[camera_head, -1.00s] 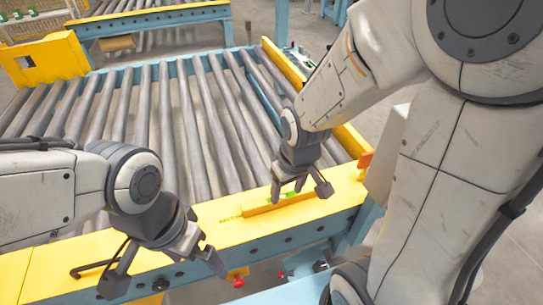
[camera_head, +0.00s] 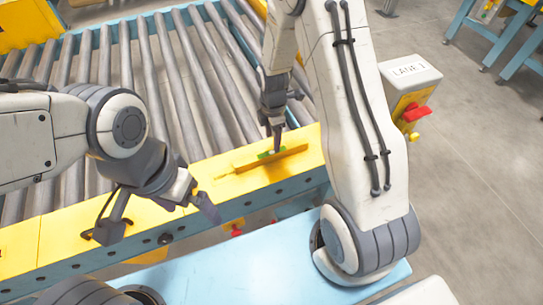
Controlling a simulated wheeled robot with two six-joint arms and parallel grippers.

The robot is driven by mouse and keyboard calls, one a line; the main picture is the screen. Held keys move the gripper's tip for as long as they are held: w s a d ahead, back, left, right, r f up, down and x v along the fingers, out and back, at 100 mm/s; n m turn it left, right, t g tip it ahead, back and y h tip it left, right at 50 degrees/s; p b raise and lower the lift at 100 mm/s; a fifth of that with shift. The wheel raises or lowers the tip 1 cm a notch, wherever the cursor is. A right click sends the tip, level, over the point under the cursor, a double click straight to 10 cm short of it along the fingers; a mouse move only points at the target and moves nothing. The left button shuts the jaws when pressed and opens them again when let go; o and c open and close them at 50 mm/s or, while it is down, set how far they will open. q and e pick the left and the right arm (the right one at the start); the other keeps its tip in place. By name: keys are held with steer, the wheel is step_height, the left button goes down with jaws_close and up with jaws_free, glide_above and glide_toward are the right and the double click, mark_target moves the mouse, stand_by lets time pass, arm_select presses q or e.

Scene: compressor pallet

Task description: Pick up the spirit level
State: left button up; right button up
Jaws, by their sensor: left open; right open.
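The spirit level (camera_head: 292,152) is a yellow bar with a green part near its middle. It lies on the yellow front beam (camera_head: 228,165) of the roller conveyor. My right gripper (camera_head: 276,148) points down over the level's green part, with a fingertip close to it; I cannot tell whether they touch. The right gripper is seen nearly edge-on, open, and does not hold the level. My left gripper (camera_head: 160,228) is open and empty over the left part of the beam, well left of the level.
Grey conveyor rollers (camera_head: 165,95) stretch behind the beam. A light blue surface (camera_head: 270,265) is in front. A white box marked LANE 1 (camera_head: 410,75) with a red knob (camera_head: 416,114) stands at the right. Bare floor lies beyond it.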

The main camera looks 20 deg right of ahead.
mark_target(272, 152)
steer(key=f, duration=0.2)
steer(key=f+b, duration=0.1)
steer(key=f, duration=0.4)
steer(key=shift+s+a+f, duration=0.2)
steer(key=shift+a, duration=0.05)
jaws_close()
